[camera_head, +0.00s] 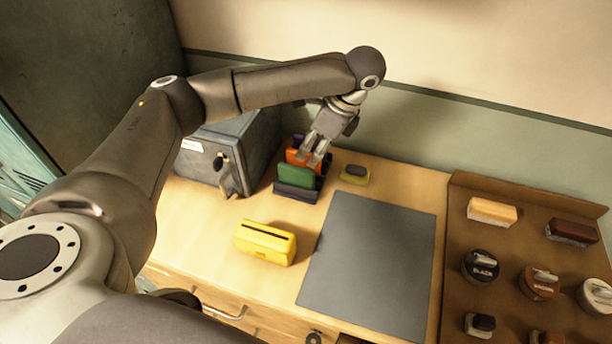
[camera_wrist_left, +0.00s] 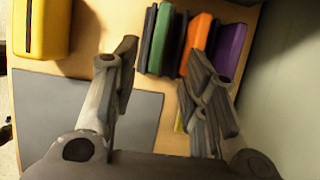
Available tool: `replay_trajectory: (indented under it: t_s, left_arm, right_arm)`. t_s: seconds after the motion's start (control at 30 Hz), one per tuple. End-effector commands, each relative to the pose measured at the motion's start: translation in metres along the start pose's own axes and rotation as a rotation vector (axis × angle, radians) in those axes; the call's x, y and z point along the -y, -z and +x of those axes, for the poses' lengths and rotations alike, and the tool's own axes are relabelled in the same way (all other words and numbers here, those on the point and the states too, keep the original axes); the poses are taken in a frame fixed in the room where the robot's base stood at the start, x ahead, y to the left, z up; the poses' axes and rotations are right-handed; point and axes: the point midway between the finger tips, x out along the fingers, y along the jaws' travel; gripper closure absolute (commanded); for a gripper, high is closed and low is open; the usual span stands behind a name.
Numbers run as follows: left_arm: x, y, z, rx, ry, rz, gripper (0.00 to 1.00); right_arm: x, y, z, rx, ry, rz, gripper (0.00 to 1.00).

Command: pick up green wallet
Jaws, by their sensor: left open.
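The green wallet (camera_head: 295,177) stands upright in a dark holder (camera_head: 296,194), in front of an orange wallet (camera_head: 294,158). It also shows in the left wrist view (camera_wrist_left: 172,42), between a dark slab (camera_wrist_left: 150,40) and the orange wallet, with a purple wallet (camera_wrist_left: 231,50) beyond. My left gripper (camera_head: 313,152) is open and empty, over the back right of the row in the head view. In the left wrist view its fingers (camera_wrist_left: 165,58) are spread; one overlaps the orange wallet. I cannot tell whether it touches. My right gripper is not in view.
A grey safe-like box (camera_head: 236,143) stands left of the holder. A yellow box (camera_head: 265,242) and a grey mat (camera_head: 370,265) lie in front. A small yellow-and-dark item (camera_head: 356,174) is to the right. A brown tray (camera_head: 458,235) holds brushes and tins. A wall rises behind.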

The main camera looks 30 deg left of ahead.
Motion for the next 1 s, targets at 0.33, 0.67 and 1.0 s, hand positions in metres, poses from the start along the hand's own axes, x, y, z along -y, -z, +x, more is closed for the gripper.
replay_trajectory:
  t_s: [0.33, 0.67, 1.0]
  left_arm:
    - [0.0, -0.001, 0.048, 0.002, -0.003, -0.001, 0.6]
    - [0.008, -0.001, 0.083, 0.003, -0.003, -0.001, 0.6]
    - [0.008, 0.001, 0.105, 0.001, 0.001, 0.0, 0.6]
  right_arm:
    - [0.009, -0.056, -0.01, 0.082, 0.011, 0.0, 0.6]
    - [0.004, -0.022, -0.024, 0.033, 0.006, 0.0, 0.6]
    - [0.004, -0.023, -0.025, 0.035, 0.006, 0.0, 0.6]
